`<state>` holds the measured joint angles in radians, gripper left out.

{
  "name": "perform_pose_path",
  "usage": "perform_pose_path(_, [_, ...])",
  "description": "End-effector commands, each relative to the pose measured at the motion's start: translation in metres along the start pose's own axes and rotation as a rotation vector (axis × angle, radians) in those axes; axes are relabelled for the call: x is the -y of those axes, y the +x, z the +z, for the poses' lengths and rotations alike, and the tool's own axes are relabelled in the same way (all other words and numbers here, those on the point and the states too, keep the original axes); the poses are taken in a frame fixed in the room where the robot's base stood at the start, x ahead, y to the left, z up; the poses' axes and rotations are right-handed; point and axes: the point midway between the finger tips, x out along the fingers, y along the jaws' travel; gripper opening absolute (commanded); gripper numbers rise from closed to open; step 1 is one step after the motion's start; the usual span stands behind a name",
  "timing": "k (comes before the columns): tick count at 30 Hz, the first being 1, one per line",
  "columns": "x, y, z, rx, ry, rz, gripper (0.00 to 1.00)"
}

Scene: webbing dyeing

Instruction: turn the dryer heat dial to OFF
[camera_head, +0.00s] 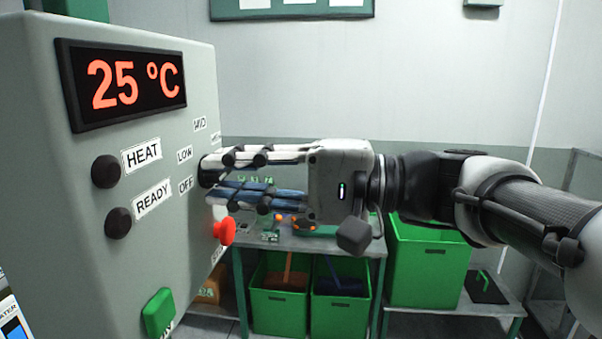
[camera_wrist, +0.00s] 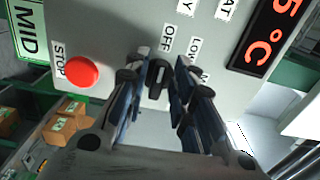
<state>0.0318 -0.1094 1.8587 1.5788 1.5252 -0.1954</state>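The black heat dial (camera_wrist: 158,76) is on the grey dryer panel, near the OFF (camera_head: 186,185), LOW (camera_head: 185,154) and MID (camera_head: 200,123) labels. My gripper (camera_wrist: 157,80) is at the panel, with one finger on each side of the dial. In the wrist view small gaps seem to show between the fingers and the dial. In the head view my gripper (camera_head: 207,173) points left at the panel and its fingers mostly hide the dial. Part of the label row is also hidden. The dial's exact setting is hard to read.
The display (camera_head: 127,82) reads 25 °C. The HEAT lamp (camera_head: 106,171) and READY lamp (camera_head: 118,223) are dark. A red STOP button (camera_wrist: 82,72) sits close to the fingers. A green button (camera_head: 158,313) is lower. Behind stand a table and green bins (camera_head: 425,265).

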Motion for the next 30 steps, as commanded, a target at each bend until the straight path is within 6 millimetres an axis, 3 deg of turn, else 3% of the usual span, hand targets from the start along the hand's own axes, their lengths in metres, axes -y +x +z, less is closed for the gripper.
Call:
perform_pose_path(14, [0.0, -0.006, -0.001, -0.003, 0.001, 0.0, 0.32])
perform_pose_path(30, [0.0, -0.106, -0.001, -0.004, 0.001, 0.0, 0.32])
